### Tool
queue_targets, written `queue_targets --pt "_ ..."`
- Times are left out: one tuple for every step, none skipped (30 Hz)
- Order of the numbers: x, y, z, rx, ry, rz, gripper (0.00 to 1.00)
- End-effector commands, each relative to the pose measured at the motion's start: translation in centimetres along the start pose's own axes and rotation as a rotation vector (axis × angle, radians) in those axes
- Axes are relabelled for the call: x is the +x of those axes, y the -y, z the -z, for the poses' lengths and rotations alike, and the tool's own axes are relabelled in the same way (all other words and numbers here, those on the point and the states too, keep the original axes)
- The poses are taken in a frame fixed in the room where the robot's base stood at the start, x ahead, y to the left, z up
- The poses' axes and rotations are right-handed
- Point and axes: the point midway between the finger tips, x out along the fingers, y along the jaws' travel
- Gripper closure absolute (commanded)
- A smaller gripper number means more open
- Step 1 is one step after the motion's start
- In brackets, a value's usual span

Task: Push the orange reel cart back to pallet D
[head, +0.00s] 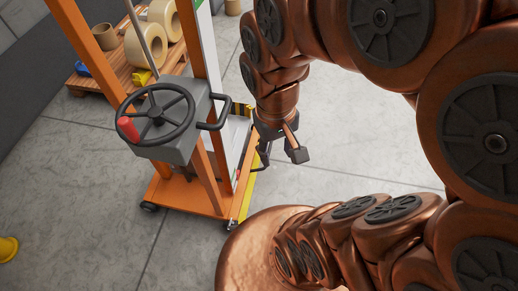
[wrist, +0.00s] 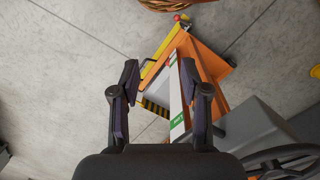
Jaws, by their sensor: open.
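The orange reel cart (head: 178,195) stands upright on small casters left of centre in the head view. It carries a grey box (head: 185,146) with a black handwheel (head: 153,113), a red knob and a black loop handle (head: 217,113) on the right side. In the wrist view its orange base (wrist: 208,62) and a white panel with a green label (wrist: 179,110) show beyond the fingers. My gripper (head: 281,152) is open and empty, pointing down just right of the cart. Its two fingers (wrist: 163,92) frame part of the panel in the wrist view; contact cannot be told.
A wooden pallet (head: 111,86) with cream reels, a yellow item and a blue item stands behind the cart at upper left. No pallet letter is readable. A yellow object (head: 8,249) is at the left edge. Grey floor is open in front and right of the cart.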

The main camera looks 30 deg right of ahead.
Motion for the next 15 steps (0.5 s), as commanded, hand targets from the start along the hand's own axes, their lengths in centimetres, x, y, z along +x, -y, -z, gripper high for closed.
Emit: queue_targets --pt "2.4 -0.6 2.1 0.03 -0.02 -0.012 0.55" --pt "3.2 -1.0 3.3 0.05 -0.039 -0.018 0.55" --pt "4.2 -1.5 5.0 0.072 -0.064 -0.027 0.55" --pt "5.0 -1.9 6.3 0.09 -0.083 -0.033 0.55" --pt "5.8 -2.3 7.5 0.106 -0.1 -0.038 0.55" --pt "6.8 -2.9 9.2 0.128 -0.129 -0.044 0.55" --pt "7.6 -3.3 10.4 0.144 -0.144 -0.048 0.55" --pt "8.5 -3.8 11.6 0.16 -0.162 -0.052 0.55" --pt "9.5 -4.3 13.2 0.18 -0.189 -0.056 0.55" --pt "10.4 -4.8 14.2 0.194 -0.205 -0.058 0.55" --pt "11.3 -5.2 15.4 0.21 -0.224 -0.06 0.55" --pt "12.4 -5.8 16.9 0.228 -0.247 -0.062 0.55" --pt "13.3 -6.3 18.0 0.243 -0.266 -0.062 0.55" --pt "14.2 -6.8 19.2 0.256 -0.286 -0.061 0.55" --pt "15.4 -7.4 20.6 0.274 -0.307 -0.061 0.55"
